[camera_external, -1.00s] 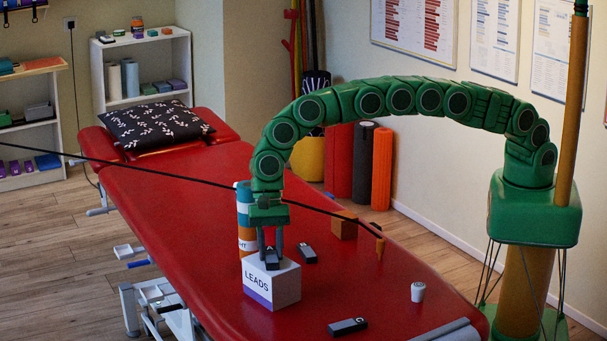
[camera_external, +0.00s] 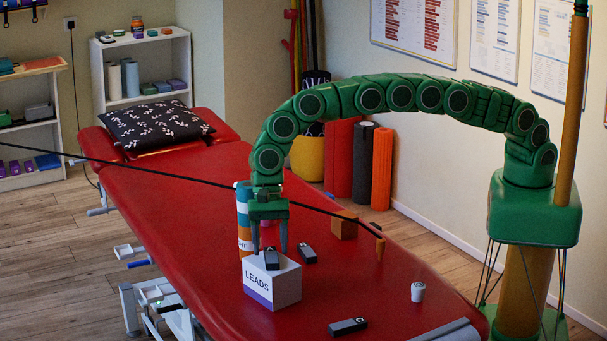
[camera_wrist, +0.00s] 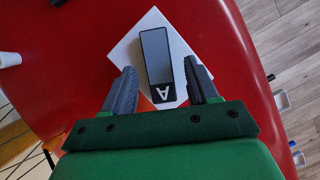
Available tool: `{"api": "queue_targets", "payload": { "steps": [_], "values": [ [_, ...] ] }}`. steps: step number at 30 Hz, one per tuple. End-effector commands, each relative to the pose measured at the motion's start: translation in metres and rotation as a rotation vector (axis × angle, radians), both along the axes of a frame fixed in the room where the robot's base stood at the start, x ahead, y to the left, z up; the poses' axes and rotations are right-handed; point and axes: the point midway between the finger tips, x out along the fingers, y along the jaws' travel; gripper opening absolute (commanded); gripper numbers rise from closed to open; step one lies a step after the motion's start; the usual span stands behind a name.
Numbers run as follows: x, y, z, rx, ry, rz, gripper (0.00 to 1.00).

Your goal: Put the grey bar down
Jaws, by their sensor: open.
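In the wrist view the bar (camera_wrist: 156,60) rests on the box's white top (camera_wrist: 124,52), between my fingers and apart from both. My gripper (camera_external: 269,249) is open just above the bar, its fingers spread to either side. It also shows in the wrist view (camera_wrist: 160,85). The LEADS box stands on the red treatment table (camera_external: 190,215).
Another dark bar (camera_external: 308,254) lies right of the box, and one marked "C" (camera_external: 348,326) lies nearer the front. A blue, white and orange cylinder (camera_external: 243,215) stands behind the box. A wooden block (camera_external: 344,226) and a white cup (camera_external: 418,292) are further right. The table's left part is clear.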

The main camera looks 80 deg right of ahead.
Motion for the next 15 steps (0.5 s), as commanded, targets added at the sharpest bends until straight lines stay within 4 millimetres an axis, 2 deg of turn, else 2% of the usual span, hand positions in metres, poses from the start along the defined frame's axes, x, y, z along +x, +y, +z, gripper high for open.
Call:
{"api": "queue_targets", "payload": {
  "steps": [15],
  "values": [
    [0.013, -0.032, 0.081, 0.000, 0.000, -0.001, 0.58]
  ]
}}
